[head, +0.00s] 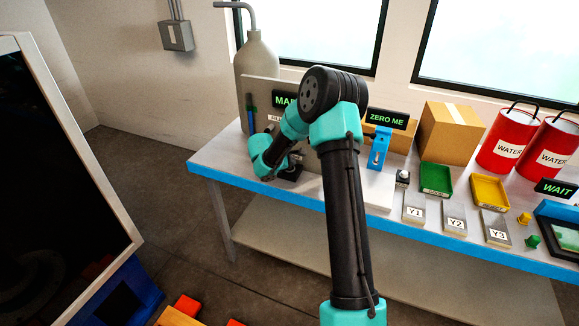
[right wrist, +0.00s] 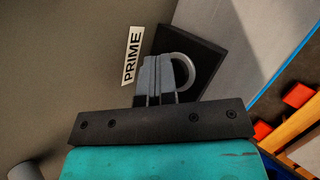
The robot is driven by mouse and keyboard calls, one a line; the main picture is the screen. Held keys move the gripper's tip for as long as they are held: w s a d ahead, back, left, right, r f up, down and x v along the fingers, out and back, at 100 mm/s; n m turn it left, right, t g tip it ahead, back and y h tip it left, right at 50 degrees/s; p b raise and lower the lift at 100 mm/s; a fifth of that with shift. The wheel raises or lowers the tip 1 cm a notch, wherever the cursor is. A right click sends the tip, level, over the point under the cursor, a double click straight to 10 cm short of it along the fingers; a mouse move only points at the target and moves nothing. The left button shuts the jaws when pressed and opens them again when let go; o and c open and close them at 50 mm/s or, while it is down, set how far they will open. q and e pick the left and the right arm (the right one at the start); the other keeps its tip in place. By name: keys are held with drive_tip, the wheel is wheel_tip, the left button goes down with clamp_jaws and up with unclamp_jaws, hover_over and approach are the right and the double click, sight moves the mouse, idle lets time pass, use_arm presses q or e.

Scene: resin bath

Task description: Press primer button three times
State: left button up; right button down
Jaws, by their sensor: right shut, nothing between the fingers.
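The primer button sits on a square black base (right wrist: 207,52) beside a white PRIME label (right wrist: 132,56) in the right wrist view. A grey ring (right wrist: 188,66) shows on this base; the button itself is mostly hidden behind my fingers. My right gripper (right wrist: 158,64) is shut and empty, its fingertips over the ring. I cannot tell whether they touch the button. In the head view my right gripper (head: 294,160) is low over the table by the grey panel, above the dark base (head: 290,175). My left gripper is not in view.
A grey upright panel (head: 262,92) with a MA... sign stands behind my arm. To the right are a blue device (head: 379,150), a green tray (head: 436,179), a yellow tray (head: 490,189), a cardboard box (head: 450,133) and red water cans (head: 507,142). The table's blue front edge (head: 240,184) is close.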

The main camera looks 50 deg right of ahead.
drive_tip(key=shift+r, duration=1)
drive_tip(key=shift+r, duration=0.15)
drive_tip(key=shift+r, duration=2.35)
idle(0.7)
